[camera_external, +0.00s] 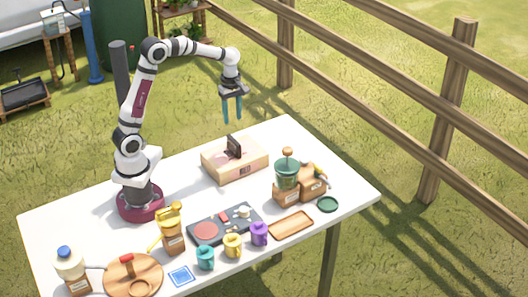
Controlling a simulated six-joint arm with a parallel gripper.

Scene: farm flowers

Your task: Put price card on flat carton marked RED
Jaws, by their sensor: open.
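A flat tan carton (213,168) lies on the white table behind the middle, with a small reddish label (245,169) on its front side; the lettering is too small to read. A small dark upright piece that looks like the price card (234,147) stands on the carton's top. My gripper (232,121) points down with its blue-green fingers apart and empty. In the picture it is directly above the dark card, with a clear gap between them.
A green pot (287,174) and wooden boxes stand right of the carton. Several cups, a dark panel (224,225), a wooden tray (291,225), a blue-bordered card (181,276), a yellow watering can (169,216) and a round board (133,277) fill the front. The table's back right is clear.

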